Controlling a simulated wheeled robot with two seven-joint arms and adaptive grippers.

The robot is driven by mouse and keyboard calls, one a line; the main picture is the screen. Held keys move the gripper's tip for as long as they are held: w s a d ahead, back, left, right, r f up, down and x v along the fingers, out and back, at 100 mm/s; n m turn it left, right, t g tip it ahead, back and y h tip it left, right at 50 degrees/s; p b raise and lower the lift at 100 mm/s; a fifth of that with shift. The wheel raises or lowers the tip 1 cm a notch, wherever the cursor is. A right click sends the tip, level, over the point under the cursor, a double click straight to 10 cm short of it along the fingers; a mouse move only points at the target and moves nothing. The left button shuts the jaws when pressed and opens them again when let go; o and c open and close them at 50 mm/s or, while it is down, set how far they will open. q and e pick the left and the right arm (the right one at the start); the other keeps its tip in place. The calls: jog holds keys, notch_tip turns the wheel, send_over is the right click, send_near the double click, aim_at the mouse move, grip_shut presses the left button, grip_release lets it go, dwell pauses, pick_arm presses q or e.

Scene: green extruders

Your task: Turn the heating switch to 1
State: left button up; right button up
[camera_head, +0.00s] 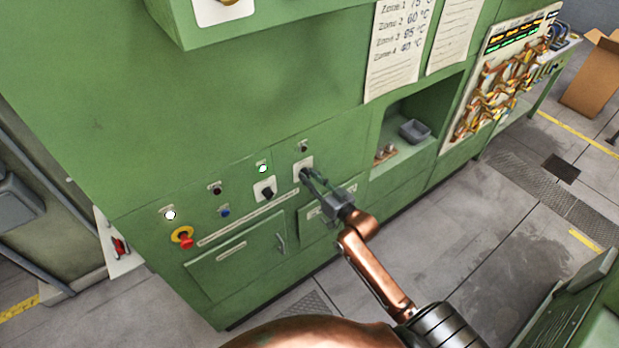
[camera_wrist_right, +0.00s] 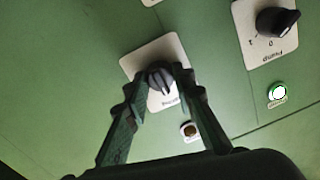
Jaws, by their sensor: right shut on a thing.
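The heating switch is a black rotary knob on a white plate (camera_head: 303,163) on the green machine front. In the right wrist view its knob (camera_wrist_right: 161,83) sits between the two fingertips, and its plate (camera_wrist_right: 137,65) shows around them. The label there is upside down and mostly too small or covered to read. My right gripper (camera_head: 308,178) reaches the panel, and in the wrist view (camera_wrist_right: 164,76) its fingers are closed on the knob from both sides. The fingers hide part of the knob, and its exact setting cannot be told. My left gripper is not in view.
The pump switch (camera_head: 265,190) is close by on the left, also in the wrist view (camera_wrist_right: 277,21). A lit lamp (camera_head: 262,168) is above it. A red emergency button (camera_head: 184,240) is further left. A recess with a grey box (camera_head: 414,130) opens to the right.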

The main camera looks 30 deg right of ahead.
grip_shut()
jog(key=shift+m+t+p, duration=0.3)
jog(key=shift+m+p, duration=3.3)
jog(key=shift+m, duration=2.5)
jog(key=o, duration=0.6)
grip_release()
